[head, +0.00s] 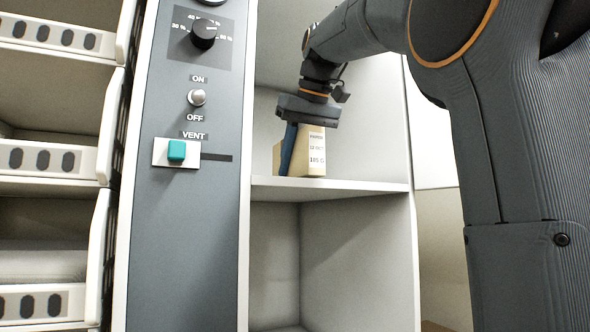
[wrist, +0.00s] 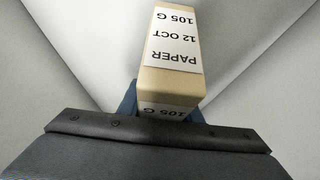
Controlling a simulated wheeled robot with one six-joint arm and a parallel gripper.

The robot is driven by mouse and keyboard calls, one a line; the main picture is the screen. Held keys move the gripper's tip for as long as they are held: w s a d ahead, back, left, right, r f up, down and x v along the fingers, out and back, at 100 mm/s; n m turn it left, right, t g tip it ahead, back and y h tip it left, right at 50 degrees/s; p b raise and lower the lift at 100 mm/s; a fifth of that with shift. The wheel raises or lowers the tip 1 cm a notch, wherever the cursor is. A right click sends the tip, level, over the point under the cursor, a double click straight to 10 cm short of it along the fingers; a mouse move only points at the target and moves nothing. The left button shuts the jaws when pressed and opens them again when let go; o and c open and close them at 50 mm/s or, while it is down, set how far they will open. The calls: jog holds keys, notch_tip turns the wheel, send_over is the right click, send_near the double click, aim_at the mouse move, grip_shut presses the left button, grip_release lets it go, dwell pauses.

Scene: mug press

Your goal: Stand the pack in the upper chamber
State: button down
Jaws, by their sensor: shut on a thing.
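The pack (head: 309,152) is a tan box with a white printed label, inside the upper chamber (head: 375,120). It is upright, with its base at or just above the chamber floor; I cannot tell whether it touches. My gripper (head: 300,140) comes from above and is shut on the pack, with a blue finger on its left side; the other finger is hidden. In the wrist view the pack (wrist: 172,80) sticks out beyond my gripper (wrist: 158,108), its label reading PAPER, 12 OCT, 105 G.
A shelf edge (head: 340,186) divides the upper chamber from an empty lower chamber (head: 345,255). Left of them is a grey panel (head: 185,240) with a knob (head: 204,36), a toggle switch (head: 197,97) and a teal VENT slider (head: 177,150). Racks of trays (head: 45,160) stand at far left.

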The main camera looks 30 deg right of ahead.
jog(key=shift+w+f+p, duration=0.15)
jog(key=shift+f+p, duration=0.15)
jog(key=shift+f, duration=0.2)
jog(key=shift+f, duration=0.15)
jog(key=c, duration=1.3)
grip_release()
jog(key=shift+r, duration=0.25)
jog(key=v, duration=1.1)
jog(key=shift+r, duration=0.25)
jog(key=shift+s, duration=0.25)
